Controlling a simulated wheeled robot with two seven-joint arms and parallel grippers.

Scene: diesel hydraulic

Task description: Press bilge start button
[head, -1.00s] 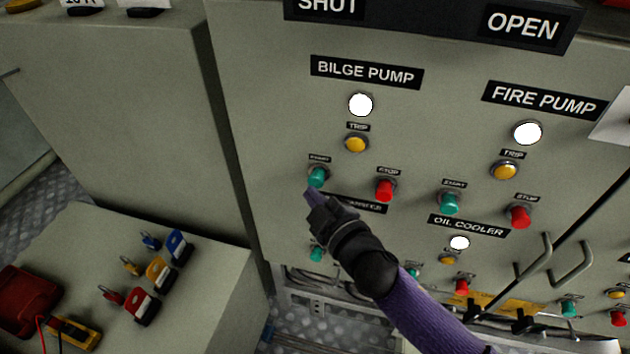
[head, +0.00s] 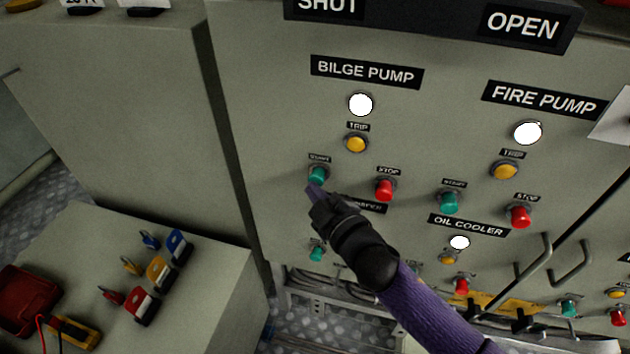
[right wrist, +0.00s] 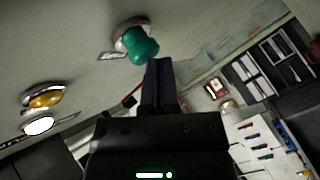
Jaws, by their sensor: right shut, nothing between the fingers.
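The bilge pump start button (head: 317,174) is green and sits on the grey panel below the BILGE PUMP label (head: 367,72), left of the red stop button (head: 384,189). My right gripper (head: 313,190) is shut and empty, its tip just below the green button. In the right wrist view the green button (right wrist: 141,46) stands out from the panel, just beyond the shut fingertips (right wrist: 158,62). I cannot tell whether the tip touches it. My left gripper is not in view.
The yellow trip button (head: 356,143) and a lit white lamp (head: 360,104) are above. Fire pump start (head: 449,202) and stop (head: 520,216) buttons are to the right. A grey bench with padlocks (head: 156,270) and a yellow meter (head: 75,332) is at lower left.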

